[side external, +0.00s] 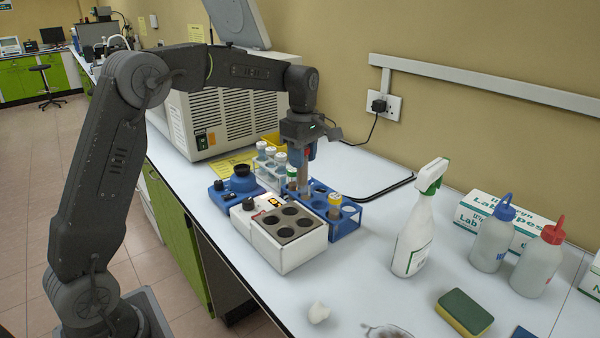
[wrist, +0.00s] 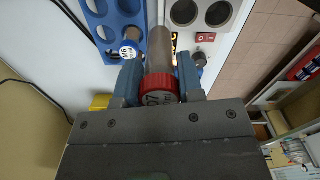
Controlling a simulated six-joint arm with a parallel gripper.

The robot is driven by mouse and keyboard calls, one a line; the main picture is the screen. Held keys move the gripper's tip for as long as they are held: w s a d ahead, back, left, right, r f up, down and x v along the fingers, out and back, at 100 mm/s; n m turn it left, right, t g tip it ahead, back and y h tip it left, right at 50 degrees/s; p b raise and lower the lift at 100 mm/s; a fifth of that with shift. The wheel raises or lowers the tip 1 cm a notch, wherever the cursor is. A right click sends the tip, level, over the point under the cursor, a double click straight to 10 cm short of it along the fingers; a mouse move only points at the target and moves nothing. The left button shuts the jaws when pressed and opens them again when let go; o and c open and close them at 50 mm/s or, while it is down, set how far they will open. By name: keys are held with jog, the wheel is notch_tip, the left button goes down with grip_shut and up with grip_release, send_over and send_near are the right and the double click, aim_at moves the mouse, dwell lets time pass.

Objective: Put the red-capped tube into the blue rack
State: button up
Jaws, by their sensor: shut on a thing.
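My gripper (side external: 303,150) is shut on the red-capped tube (side external: 304,178) and holds it roughly upright, cap at the top between the fingers. In the wrist view, the red cap (wrist: 161,88) sits between my fingertips (wrist: 160,80), and the grey tube body points away from me. The blue rack (side external: 347,226) stands on the bench below and has several round holes. It also shows in the wrist view (wrist: 107,31), left of the held tube. Another tube with a pale cap (wrist: 130,48) stands in the rack. The held tube's lower end is above or beside the rack; I cannot tell which.
A white block with several dark wells (side external: 285,250) stands in front of the rack. A blue mixer (side external: 240,182) and a white rack of tubes (side external: 268,165) are to the left. A spray bottle (side external: 413,240) stands right, with clear bench between it and the rack.

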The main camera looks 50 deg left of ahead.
jog(key=w, duration=0.5)
notch_tip(320, 180, down, 12)
jog(key=shift+w+d+r, duration=0.15)
jog(key=shift+w+d, duration=0.05)
jog(key=shift+d, duration=0.05)
dwell(0.6)
jog(key=o, duration=1.1)
jog(key=shift+c, duration=0.2)
